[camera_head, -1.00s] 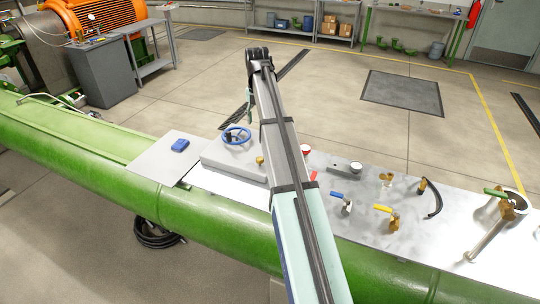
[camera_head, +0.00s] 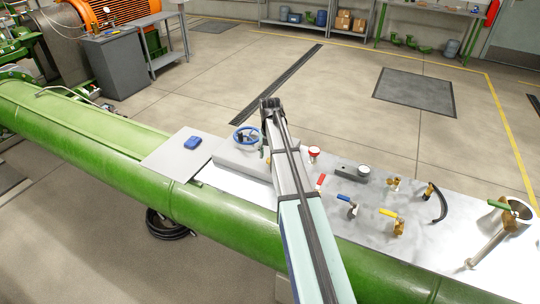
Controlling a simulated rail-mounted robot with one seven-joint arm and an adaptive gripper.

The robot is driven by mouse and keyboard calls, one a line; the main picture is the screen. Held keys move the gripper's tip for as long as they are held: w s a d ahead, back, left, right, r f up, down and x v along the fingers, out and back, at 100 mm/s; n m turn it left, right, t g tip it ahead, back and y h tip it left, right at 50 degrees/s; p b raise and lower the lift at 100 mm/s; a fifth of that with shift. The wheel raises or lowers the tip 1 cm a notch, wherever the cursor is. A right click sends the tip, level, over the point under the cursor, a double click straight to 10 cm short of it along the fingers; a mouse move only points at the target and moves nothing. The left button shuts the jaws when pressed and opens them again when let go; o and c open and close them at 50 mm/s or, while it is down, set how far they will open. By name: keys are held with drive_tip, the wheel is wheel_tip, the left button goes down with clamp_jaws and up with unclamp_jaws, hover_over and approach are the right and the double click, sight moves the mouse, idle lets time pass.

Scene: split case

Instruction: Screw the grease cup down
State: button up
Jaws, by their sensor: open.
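I cannot single out the grease cup for sure at this moment. A small brass piece that stood by the grey block (camera_head: 240,160) one second ago now lies behind my arm or gripper. My arm reaches over the metal plate, and its end hangs down beside the block's right end. My gripper (camera_head: 263,151) shows only as a small dark shape there, mostly covered by my arm. It is open. I cannot tell whether it touches anything.
A blue handwheel (camera_head: 246,136) stands just left of my gripper. Right of my arm are a red-topped fitting (camera_head: 314,153), a red-handled valve (camera_head: 320,181), a blue-handled valve (camera_head: 347,201), a yellow-handled valve (camera_head: 394,222) and a gauge (camera_head: 364,171). A blue item (camera_head: 193,142) lies at left.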

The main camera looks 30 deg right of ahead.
drive_tip(key=shift+f, duration=0.75)
clamp_jaws()
drive_tip(key=shift+m, duration=0.4)
